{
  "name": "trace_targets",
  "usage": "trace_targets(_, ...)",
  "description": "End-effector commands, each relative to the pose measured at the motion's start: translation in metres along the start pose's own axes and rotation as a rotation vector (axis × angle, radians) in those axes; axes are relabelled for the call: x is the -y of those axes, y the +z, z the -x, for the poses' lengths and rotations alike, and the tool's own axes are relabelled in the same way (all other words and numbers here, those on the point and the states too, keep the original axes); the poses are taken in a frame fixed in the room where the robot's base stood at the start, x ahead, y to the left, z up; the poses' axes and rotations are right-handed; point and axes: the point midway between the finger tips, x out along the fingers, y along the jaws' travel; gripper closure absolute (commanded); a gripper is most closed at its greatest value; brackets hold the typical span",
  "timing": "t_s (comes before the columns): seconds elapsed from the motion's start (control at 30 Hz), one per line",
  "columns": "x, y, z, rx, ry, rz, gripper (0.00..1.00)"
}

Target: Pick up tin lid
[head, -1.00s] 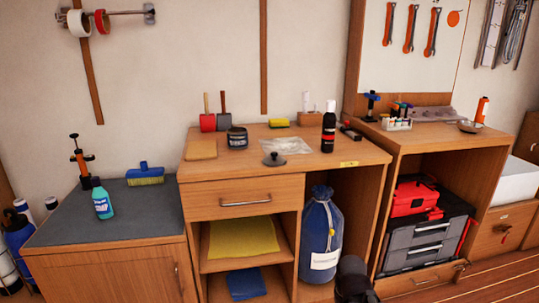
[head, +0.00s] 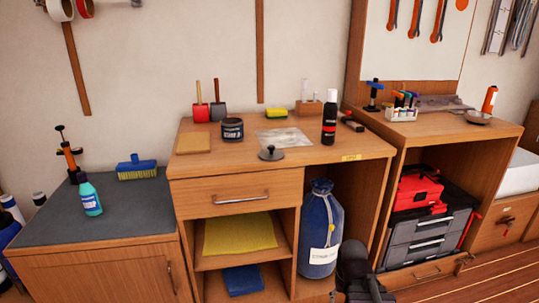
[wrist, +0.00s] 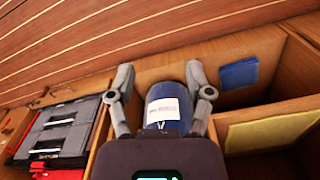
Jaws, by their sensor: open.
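The tin lid (head: 271,153), a small dark round lid with a knob on top, lies near the front edge of the middle wooden bench (head: 205,166). A dark tin (head: 232,129) stands behind it to the left. My gripper (wrist: 160,90) shows in the wrist view with its two fingers spread apart and nothing between them. Behind the fingers, farther off, is the blue bag (wrist: 166,110) under the bench. The lid is not in the wrist view. A dark part of my arm shows at the bottom of the head view, below the bench top.
A clear flat bag (head: 284,137) lies just behind the lid. A black bottle (head: 329,118) stands to its right, and a tan block (head: 193,142) lies left. The bench top around the lid's front is clear.

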Motion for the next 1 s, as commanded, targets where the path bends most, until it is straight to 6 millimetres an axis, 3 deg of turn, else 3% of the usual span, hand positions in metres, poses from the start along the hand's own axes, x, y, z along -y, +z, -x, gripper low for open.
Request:
trace_targets(0.17, 0.002, -0.004, 0.008, -0.002, 0.001, 0.0, 0.26)
trace_targets(0.37, 0.009, -0.017, 0.033, -0.008, 0.003, -0.002, 0.26)
trace_targets(1.0, 0.05, -0.084, 0.16, -0.044, 0.013, -0.023, 0.26)
